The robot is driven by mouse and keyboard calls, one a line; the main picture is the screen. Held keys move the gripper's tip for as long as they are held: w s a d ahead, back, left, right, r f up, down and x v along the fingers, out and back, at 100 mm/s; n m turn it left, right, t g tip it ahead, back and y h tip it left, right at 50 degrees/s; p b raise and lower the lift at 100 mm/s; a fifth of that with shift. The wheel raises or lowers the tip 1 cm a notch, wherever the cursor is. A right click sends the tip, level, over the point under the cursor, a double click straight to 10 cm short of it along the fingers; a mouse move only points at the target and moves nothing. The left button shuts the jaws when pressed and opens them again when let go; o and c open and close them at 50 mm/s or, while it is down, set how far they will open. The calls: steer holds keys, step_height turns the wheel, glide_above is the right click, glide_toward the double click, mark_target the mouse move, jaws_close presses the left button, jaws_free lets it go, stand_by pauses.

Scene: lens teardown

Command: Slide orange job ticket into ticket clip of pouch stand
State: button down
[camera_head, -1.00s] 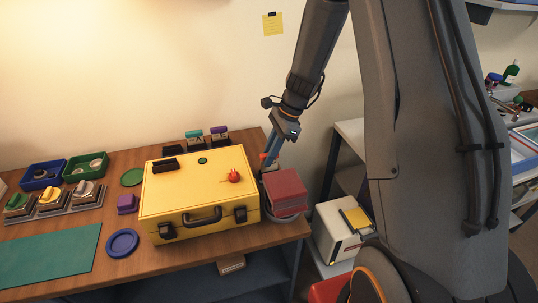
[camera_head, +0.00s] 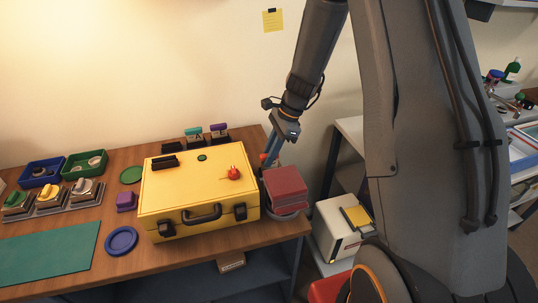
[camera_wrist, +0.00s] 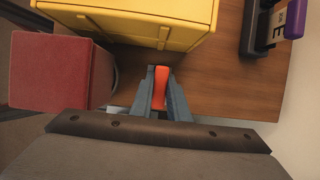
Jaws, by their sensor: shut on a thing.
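My gripper (camera_wrist: 160,92) is shut on the orange job ticket (camera_wrist: 160,85), whose orange end shows between the blue-grey fingers in the wrist view. In the head view my gripper (camera_head: 268,160) is low behind the right end of the yellow case, beside the dark red block. Two small dark stands with lettered cards, one with a teal top (camera_head: 194,132) and one with a purple top (camera_head: 218,127), stand behind the case. The purple-topped one (camera_wrist: 292,22) shows at the upper right of the wrist view. I cannot tell which is the pouch stand, and no ticket clip is clear.
The yellow case (camera_head: 165,195) fills the middle of the wooden bench (camera_head: 60,222). The dark red block (camera_head: 285,185) sits on a grey round base at the bench's right end, close to my gripper. Bare wood lies between the case and the lettered stand in the wrist view.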

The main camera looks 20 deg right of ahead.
steer(key=shift+f, duration=0.5)
steer(key=c, duration=1.3)
jaws_free()
steer(key=shift+r, duration=0.1)
steer(key=shift+r+p, duration=3.35)
steer(key=shift+r, duration=1.15)
steer(key=shift+s+f, duration=0.1)
